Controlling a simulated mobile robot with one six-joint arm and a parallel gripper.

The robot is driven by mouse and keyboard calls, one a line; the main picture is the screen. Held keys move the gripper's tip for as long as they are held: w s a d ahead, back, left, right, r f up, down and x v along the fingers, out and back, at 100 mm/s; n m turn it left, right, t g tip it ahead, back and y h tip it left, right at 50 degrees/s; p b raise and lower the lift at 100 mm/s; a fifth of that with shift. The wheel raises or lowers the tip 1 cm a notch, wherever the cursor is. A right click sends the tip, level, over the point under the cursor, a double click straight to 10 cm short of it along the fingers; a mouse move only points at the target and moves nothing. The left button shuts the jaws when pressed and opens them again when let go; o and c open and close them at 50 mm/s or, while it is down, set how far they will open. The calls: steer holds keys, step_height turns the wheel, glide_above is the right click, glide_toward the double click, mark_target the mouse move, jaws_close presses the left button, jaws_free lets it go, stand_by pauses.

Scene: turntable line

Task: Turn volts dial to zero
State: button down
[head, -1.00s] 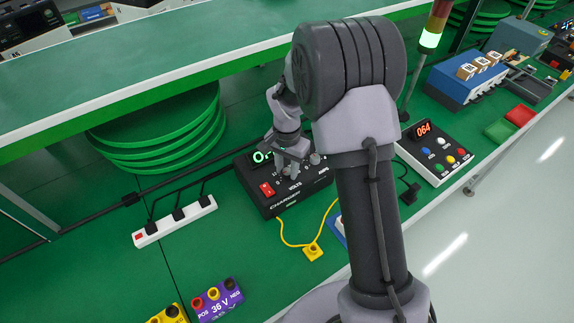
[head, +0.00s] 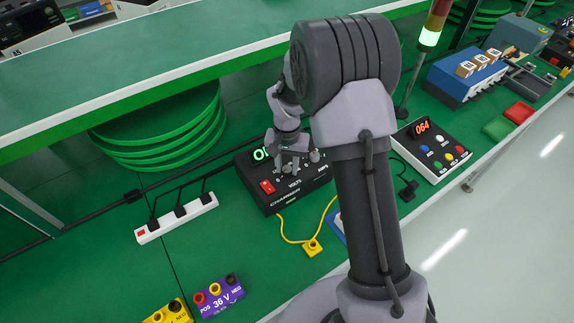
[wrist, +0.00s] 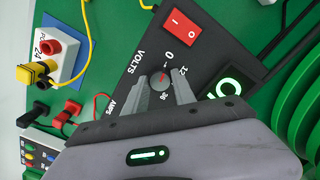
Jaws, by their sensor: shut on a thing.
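The black charger box (head: 270,201) stands on the green bench; its front label reads CHARGER. The round grey VOLTS dial (wrist: 160,78) shows between my fingertips in the wrist view, with 0, 12 and 36 printed around it. A small reddish mark shows on the dial; its exact heading is too small to tell. My gripper (wrist: 162,88) is shut on the dial, one finger on each side; it also shows over the box in the head view (head: 290,163). The green-lit display (head: 261,154) is partly hidden by my gripper; the wrist view shows it edge-cropped (wrist: 231,87).
A red switch (wrist: 179,22) sits beside the dial. A yellow lead (head: 312,246) lies in front of the box. A white power strip (head: 176,219) is at left, a purple 36 V block (head: 220,295) at front left. A panel reading 064 (head: 432,150) stands at right.

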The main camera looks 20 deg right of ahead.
mark_target(287, 169)
steer(key=c, duration=1)
jaws_free()
steer(key=shift+c, duration=0.2)
step_height(287, 169, up, 18)
steer(key=p, duration=0.5)
steer(key=shift+f, duration=0.25)
